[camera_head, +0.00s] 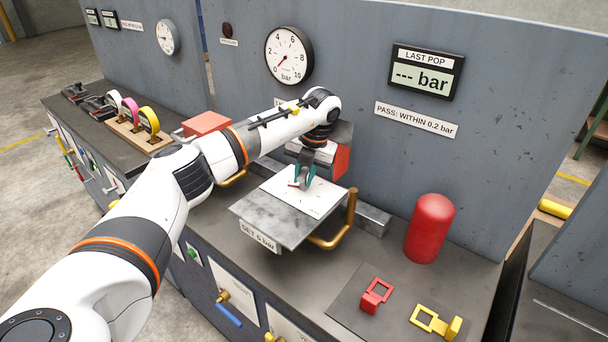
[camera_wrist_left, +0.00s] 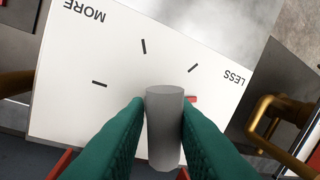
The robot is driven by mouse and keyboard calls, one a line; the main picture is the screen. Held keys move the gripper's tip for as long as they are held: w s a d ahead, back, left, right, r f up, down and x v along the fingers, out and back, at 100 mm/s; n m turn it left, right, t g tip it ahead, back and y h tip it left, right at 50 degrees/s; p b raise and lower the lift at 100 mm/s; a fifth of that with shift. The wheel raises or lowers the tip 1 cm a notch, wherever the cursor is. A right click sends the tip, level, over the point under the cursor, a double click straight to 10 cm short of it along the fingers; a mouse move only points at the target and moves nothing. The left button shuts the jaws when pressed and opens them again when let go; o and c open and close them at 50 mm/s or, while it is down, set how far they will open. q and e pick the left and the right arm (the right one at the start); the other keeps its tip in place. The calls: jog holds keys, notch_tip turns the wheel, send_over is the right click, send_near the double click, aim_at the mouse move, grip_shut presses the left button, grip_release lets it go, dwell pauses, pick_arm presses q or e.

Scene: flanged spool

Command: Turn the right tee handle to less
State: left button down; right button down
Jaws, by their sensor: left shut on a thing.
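The white dial plate (camera_head: 318,203) lies on a grey metal block (camera_head: 265,213) labelled "SET 6 bar". In the left wrist view the plate (camera_wrist_left: 70,60) reads MORE at upper left and LESS at right, with several black tick marks between. My left gripper (camera_head: 303,180) is over the plate, pointing down. In the left wrist view its teal fingers (camera_wrist_left: 163,135) are shut on the grey tee handle (camera_wrist_left: 164,120), which shows as a grey cylinder end. A bit of red (camera_wrist_left: 191,99) shows just right of the handle, on the LESS side. The rest of the handle is hidden.
A brass pipe (camera_head: 335,236) bends beside the block. A red cylinder (camera_head: 429,228) stands to the right, with red (camera_head: 376,295) and yellow (camera_head: 436,322) tags in front. A round bar gauge (camera_head: 289,56) and a "--- bar" display (camera_head: 427,72) are on the panel behind.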

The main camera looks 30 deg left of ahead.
pick_arm(q)
jog(key=c, duration=1.3)
grip_release()
jog(key=shift+d, duration=0.1)
jog(key=shift+o, duration=0.2)
jog(key=shift+r, duration=0.1)
notch_tip(320, 180, up, 12)
jog(key=d+b, duration=0.1)
jog(key=d, duration=0.1)
jog(key=shift+w+d+f, duration=0.15)
jog(key=shift+w+f, duration=0.1)
jog(key=shift+w, duration=0.15)
